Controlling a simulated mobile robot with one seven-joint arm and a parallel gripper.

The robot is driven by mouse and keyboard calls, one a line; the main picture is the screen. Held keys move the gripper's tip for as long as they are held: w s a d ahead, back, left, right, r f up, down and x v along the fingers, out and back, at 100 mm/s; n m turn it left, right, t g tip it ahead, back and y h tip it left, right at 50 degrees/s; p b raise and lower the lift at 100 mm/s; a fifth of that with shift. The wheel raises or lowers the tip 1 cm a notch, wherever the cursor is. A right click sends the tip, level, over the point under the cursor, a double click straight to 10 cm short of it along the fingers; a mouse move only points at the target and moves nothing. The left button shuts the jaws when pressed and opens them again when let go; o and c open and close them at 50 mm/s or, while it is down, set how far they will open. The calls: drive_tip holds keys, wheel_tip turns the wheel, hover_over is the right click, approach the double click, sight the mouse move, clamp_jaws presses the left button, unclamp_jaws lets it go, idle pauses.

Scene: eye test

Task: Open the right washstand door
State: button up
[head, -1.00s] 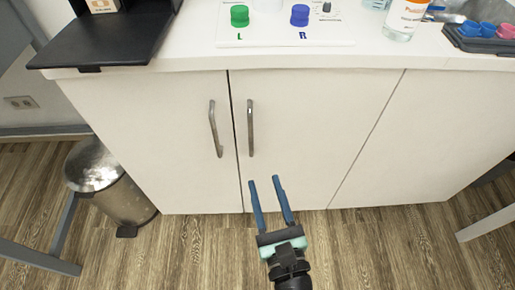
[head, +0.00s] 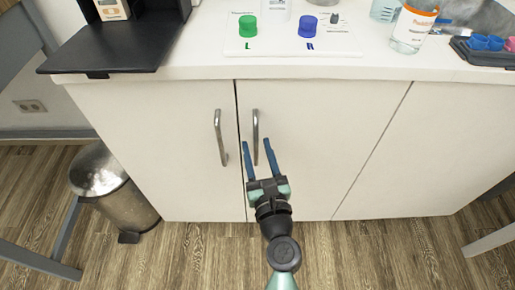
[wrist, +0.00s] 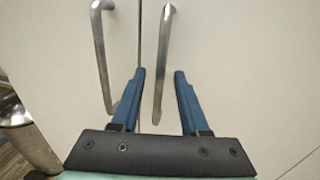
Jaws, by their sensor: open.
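The white washstand has two doors with bar handles side by side. The right door (head: 310,150) is closed, and its metal handle (head: 255,135) stands upright near the seam. The left door (head: 160,150) is closed too, with its own handle (head: 221,138). My gripper (head: 257,148) is open and empty, its blue fingers pointing at the lower part of the right handle. In the wrist view the right handle (wrist: 163,60) shows between the two fingertips (wrist: 160,73), and the left handle (wrist: 101,55) lies left of the left finger. I cannot tell whether any finger touches the handle.
A metal pedal bin (head: 110,190) stands on the floor at the left. The countertop (head: 340,68) carries a green cap (head: 248,26), a blue cap (head: 307,26) and a bottle (head: 412,28). A black tray-like stand (head: 110,50) overhangs the counter edge. The floor before the right side is clear.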

clamp_jaws()
idle(0.3)
idle(1.2)
